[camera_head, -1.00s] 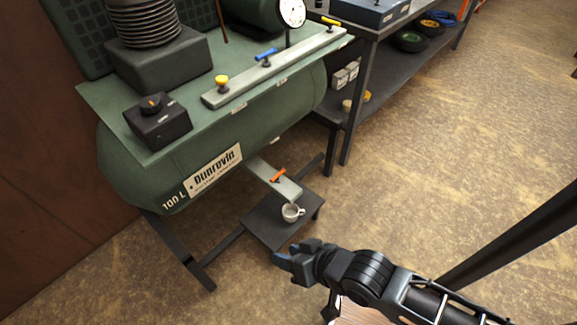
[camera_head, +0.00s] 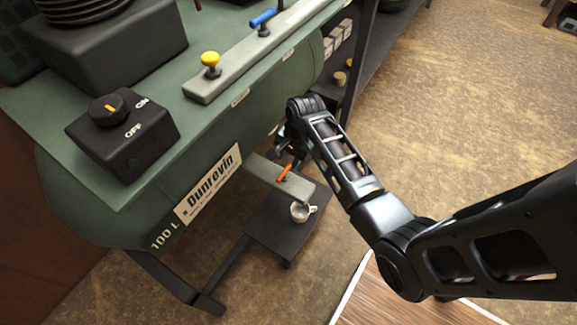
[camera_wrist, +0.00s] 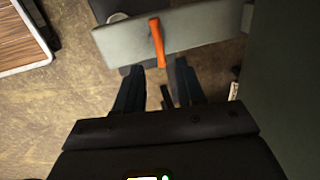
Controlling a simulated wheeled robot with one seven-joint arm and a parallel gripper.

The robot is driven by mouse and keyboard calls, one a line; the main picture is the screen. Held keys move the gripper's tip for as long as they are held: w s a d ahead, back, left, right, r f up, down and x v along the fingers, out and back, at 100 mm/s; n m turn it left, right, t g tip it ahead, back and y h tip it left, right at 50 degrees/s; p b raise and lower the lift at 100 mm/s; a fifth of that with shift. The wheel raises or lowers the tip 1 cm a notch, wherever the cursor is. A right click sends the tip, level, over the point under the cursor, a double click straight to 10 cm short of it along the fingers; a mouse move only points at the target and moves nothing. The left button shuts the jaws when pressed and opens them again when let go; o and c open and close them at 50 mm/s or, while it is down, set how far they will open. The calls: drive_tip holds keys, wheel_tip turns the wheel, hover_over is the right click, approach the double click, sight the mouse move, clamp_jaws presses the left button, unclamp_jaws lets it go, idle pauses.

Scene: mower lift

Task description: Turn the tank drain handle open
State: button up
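The orange drain handle (camera_head: 284,173) sits on a grey-green bracket (camera_head: 262,178) that sticks out from under the green tank (camera_head: 110,200). In the wrist view the handle (camera_wrist: 157,42) runs across the bracket (camera_wrist: 205,30), its near end between the tips of my gripper's (camera_wrist: 157,68) two dark fingers. The fingers are apart, with a gap on both sides of the handle; contact is not visible. In the head view my gripper (camera_head: 281,151) is just behind the handle, close to the tank's side, partly hidden by my arm.
A white cup (camera_head: 302,211) stands on a low dark stand (camera_head: 268,228) below the bracket. Yellow (camera_head: 211,60) and blue (camera_head: 262,19) handles and an ON/OFF switch box (camera_head: 122,135) are on top of the tank. The floor to the right is open.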

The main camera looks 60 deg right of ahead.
sight(285, 171)
drive_tip(key=f+b, duration=0.1)
drive_tip(key=f, duration=0.2)
drive_tip(key=w+f+b, duration=0.1)
drive_tip(key=f, duration=0.3)
drive_tip(key=shift+w+f, duration=0.2)
clamp_jaws()
